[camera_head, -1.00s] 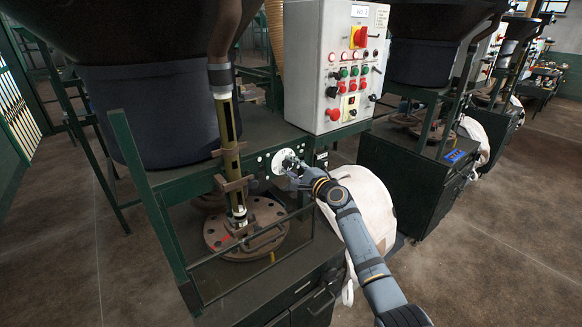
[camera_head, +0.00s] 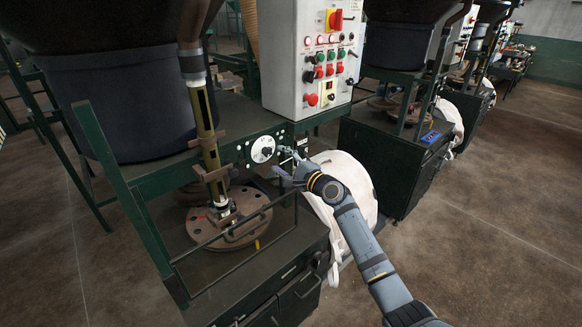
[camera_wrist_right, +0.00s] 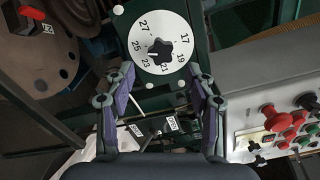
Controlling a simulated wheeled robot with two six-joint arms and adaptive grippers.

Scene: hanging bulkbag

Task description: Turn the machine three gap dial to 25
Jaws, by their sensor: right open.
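The gap dial (camera_head: 263,149) is a white disc with a black centre knob on the green machine frame. In the right wrist view the dial (camera_wrist_right: 150,28) shows numbers from 17 to 27, and its black star knob (camera_wrist_right: 159,51) has a small light mark on its left side, toward 23. My right gripper (camera_head: 284,163) is just right of the dial, apart from it. In the wrist view its open, empty fingers (camera_wrist_right: 162,80) lie below the dial, one to each side, with nothing between them. My left gripper is not in view.
A grey control box (camera_head: 290,70) with red and green buttons stands above and right of the dial. A white bag (camera_head: 345,180) hangs behind my right arm. Open brown floor (camera_head: 480,230) lies to the right.

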